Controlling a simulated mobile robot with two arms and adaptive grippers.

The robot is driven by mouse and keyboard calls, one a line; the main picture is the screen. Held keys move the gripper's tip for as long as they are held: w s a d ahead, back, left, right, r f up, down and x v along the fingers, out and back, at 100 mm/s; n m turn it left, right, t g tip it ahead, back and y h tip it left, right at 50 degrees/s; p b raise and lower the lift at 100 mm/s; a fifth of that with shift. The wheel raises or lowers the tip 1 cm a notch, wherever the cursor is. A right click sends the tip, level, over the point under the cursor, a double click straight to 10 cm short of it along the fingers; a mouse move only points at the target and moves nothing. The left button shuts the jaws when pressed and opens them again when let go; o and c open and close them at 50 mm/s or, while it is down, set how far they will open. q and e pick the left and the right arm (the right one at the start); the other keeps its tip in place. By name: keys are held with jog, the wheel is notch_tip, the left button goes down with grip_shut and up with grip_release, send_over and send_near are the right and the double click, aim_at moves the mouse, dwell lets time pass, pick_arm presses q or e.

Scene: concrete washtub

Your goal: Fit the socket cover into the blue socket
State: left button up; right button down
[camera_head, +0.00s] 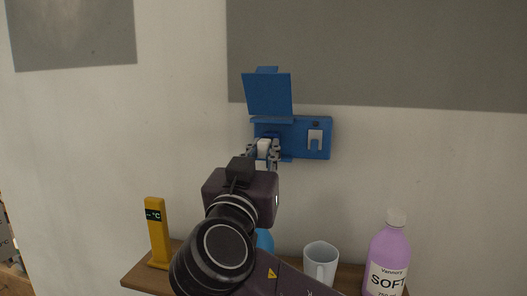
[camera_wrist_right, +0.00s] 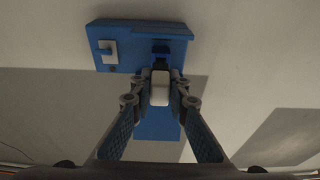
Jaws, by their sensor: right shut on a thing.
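The blue socket (camera_head: 294,136) is fixed to the wall, with its blue lid (camera_head: 267,94) raised above its left half. In the right wrist view the socket (camera_wrist_right: 130,37) is at the top and the lid (camera_wrist_right: 157,125) shows behind the gripper. My right gripper (camera_head: 264,153) is at the socket's left half, shut on a small white socket cover (camera_wrist_right: 160,88). The cover's far end is close to the dark opening (camera_wrist_right: 161,52); I cannot tell whether it touches. The gripper hides part of that opening in the head view. My left gripper is not in view.
A white switch (camera_head: 315,138) is on the socket's right half. Below, a wooden shelf (camera_head: 140,276) holds a yellow thermometer stand (camera_head: 158,232), a white mug (camera_head: 320,261) and a purple bottle (camera_head: 388,254). A blue object (camera_head: 264,240) is partly hidden behind my arm.

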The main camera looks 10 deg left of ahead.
jog(key=shift+w, duration=1.25)
jog(key=c, duration=1.8)
grip_release()
jog(key=shift+w, duration=0.1)
jog(key=s+f, duration=0.2)
jog(key=s, duration=0.9)
jog(key=shift+s+f, duration=0.2)
jog(key=shift+s, duration=0.2)
